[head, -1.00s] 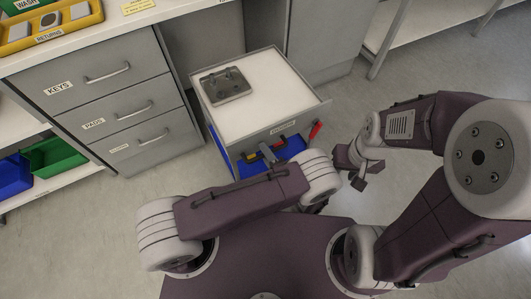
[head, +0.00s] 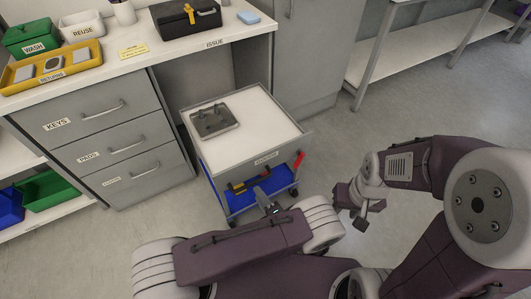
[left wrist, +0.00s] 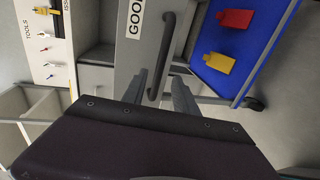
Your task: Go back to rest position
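My left gripper (head: 268,205) is in front of the white-topped cart (head: 265,110), low by its front side. In the left wrist view its two fingers (left wrist: 160,92) are apart, and a dark bar handle (left wrist: 165,55) on a grey panel shows between them in the picture. I cannot tell whether the fingers touch the handle. My right gripper (head: 362,212) hangs to the right of the cart, above the floor and clear of other things. Its fingers are too small and turned to judge. Nothing is seen held in it.
A grey metal plate piece (head: 213,120) lies on the cart. A drawer cabinet (head: 105,140) stands at left under a counter with a yellow tray (head: 50,66), green box (head: 32,38) and black case (head: 186,18). Blue shelf (left wrist: 235,55) holds red and yellow items. Floor at right is clear.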

